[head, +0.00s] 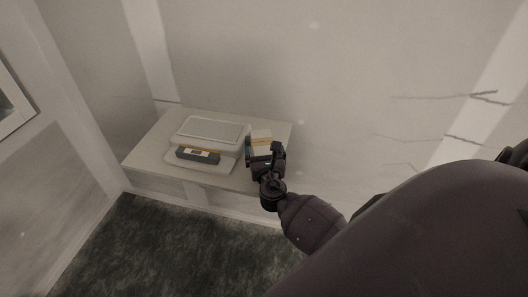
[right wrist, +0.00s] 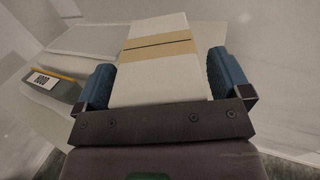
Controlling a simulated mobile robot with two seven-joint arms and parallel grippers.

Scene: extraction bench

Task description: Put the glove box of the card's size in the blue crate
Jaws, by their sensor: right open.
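A white box with a tan band (head: 261,140), which looks like a glove box, stands on the small bench at the right of a flat white device. In the right wrist view the box (right wrist: 160,75) lies between the two blue finger pads. My right gripper (head: 265,150) is open around the box, one finger on each side. Whether the pads touch it I cannot tell. No size marking on the box is readable. The card and the blue crate do not show in either view. My left gripper is not in view.
The white device (head: 213,130) with a dark front panel (head: 198,156) takes up the bench's middle, close to the gripper; it looks like a scale. The pale bench (head: 147,153) has a little bare top at its left. A wall stands behind, dark carpet (head: 150,250) lies below.

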